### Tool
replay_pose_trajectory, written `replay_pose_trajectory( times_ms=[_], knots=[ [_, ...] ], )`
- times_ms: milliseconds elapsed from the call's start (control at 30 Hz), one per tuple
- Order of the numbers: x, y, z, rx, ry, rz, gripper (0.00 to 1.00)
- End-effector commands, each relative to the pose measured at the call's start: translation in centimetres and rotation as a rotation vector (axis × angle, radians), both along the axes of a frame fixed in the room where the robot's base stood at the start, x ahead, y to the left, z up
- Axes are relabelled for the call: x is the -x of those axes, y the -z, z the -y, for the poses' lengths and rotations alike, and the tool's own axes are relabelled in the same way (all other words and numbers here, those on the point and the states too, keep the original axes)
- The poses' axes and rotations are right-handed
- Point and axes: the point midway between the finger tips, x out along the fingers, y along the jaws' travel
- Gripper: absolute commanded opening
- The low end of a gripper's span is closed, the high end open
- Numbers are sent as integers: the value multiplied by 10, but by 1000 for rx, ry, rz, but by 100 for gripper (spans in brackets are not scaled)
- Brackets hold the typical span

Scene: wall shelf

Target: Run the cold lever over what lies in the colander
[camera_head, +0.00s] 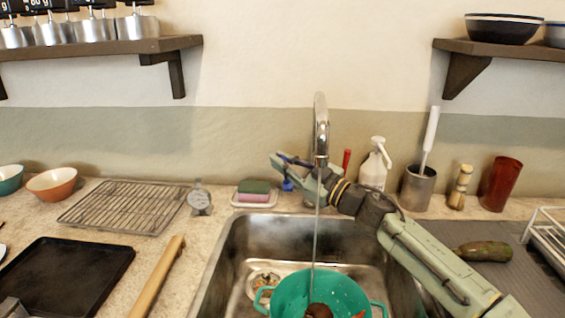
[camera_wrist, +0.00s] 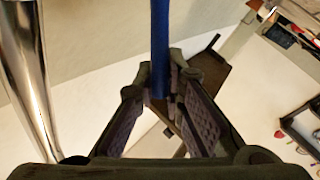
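The tap (camera_head: 321,125) stands behind the sink, and a thin stream of water (camera_head: 315,235) falls from it into the teal colander (camera_head: 340,290) in the basin. A brown-red piece (camera_head: 318,311) lies in the colander, cut off by the picture's lower edge. My gripper (camera_head: 283,163) is left of the tap, its fingers spread around the blue cold lever (camera_wrist: 159,45). In the wrist view the lever runs between the two fingers; any contact is unclear. The red lever (camera_head: 347,158) stands to the right of the tap.
A soap bottle (camera_head: 373,168), a steel holder with a brush (camera_head: 417,188) and a red cup (camera_head: 501,184) stand right of the tap. A sponge dish (camera_head: 254,197) and timer (camera_head: 200,199) are left. A strainer (camera_head: 264,283) lies in the basin.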

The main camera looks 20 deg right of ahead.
Motion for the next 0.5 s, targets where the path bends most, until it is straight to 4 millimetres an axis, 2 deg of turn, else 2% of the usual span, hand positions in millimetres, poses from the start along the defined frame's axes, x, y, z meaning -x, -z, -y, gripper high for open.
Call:
replay_pose_trajectory(
  times_ms=[300, 500],
  knots=[
    [0, 0, 0, -1, 0, -1, 31],
    [0, 0, 0, -1, 1, 0, 31]
  ],
)
